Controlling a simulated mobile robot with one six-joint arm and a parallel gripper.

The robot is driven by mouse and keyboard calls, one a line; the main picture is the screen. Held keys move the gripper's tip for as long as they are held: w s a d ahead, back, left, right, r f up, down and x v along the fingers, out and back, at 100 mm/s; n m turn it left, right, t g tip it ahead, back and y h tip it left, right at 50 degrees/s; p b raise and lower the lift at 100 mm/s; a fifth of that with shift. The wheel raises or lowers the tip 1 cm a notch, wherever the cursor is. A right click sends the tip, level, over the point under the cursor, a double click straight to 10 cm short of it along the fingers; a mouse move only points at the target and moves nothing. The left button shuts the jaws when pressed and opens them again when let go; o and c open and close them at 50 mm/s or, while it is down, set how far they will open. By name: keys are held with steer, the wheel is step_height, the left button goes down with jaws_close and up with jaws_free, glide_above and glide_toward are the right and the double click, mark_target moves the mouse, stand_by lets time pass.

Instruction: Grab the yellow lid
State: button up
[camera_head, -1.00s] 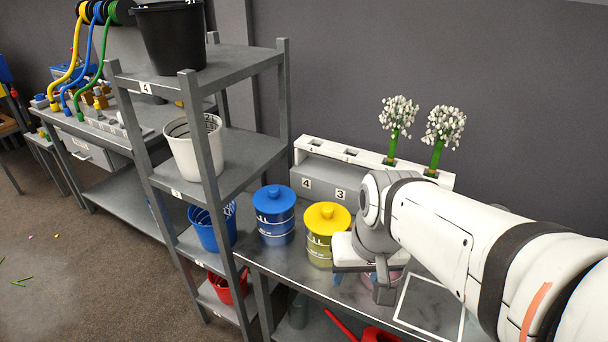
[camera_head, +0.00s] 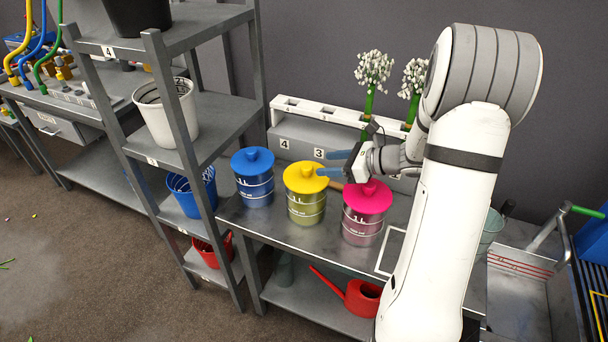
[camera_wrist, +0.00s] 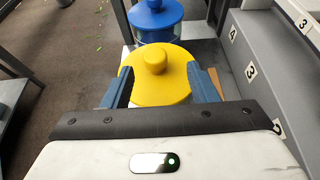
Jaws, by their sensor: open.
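The yellow lid (camera_head: 305,177), round with a knob on top, sits on a canister (camera_head: 306,207) on the metal table, between a blue-lidded and a pink-lidded canister. My gripper (camera_head: 328,163) is open, just right of the lid's knob in the head view. In the wrist view the yellow lid (camera_wrist: 156,72) lies ahead, and the blue fingers of my gripper (camera_wrist: 163,88) stand apart on either side of its near part. The knob (camera_wrist: 155,61) is beyond the fingertips. I cannot tell whether the fingers touch the lid.
The blue lid (camera_head: 252,161) is left of the yellow one, and the pink lid (camera_head: 367,196) is close on its right. A white-topped grey rack (camera_head: 300,136) with tall white flowers stands behind. A grey shelf (camera_head: 207,100) with pots rises at the left.

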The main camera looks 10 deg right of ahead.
mark_target(307, 166)
steer(key=x, duration=0.5)
steer(key=p+x, duration=0.1)
steer(key=x, duration=0.1)
steer(key=shift+s+a+f, duration=0.1)
steer(key=shift+a+f, duration=0.2)
steer(key=shift+a, duration=0.05)
steer(key=c, duration=1)
